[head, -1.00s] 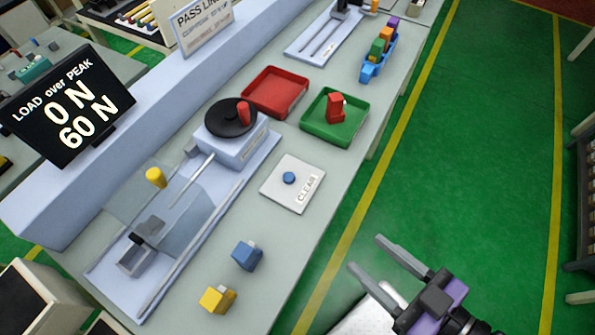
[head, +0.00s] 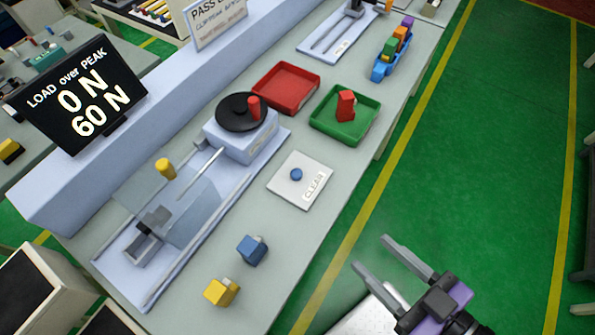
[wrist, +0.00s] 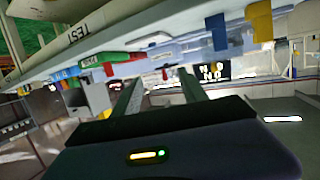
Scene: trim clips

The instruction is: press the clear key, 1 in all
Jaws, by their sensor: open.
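The clear key is a round blue button (head: 296,174) on a white square plate (head: 287,190) marked CLEAR, lying on the bench in the head view. My gripper (head: 372,255) is open and empty, out over the green floor to the right of the bench's edge, apart from the key. In the wrist view my two fingers (wrist: 160,92) are spread with nothing between them. The display (head: 83,100) reads LOAD over PEAK, 0 N over 60 N.
A test rig (head: 222,189) with a black disc stands left of the plate. A green tray (head: 328,127) with a red clip, a red tray (head: 290,104), a blue clip (head: 252,251) and a yellow clip (head: 220,292) are on the bench. Bare bench surrounds the plate's front.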

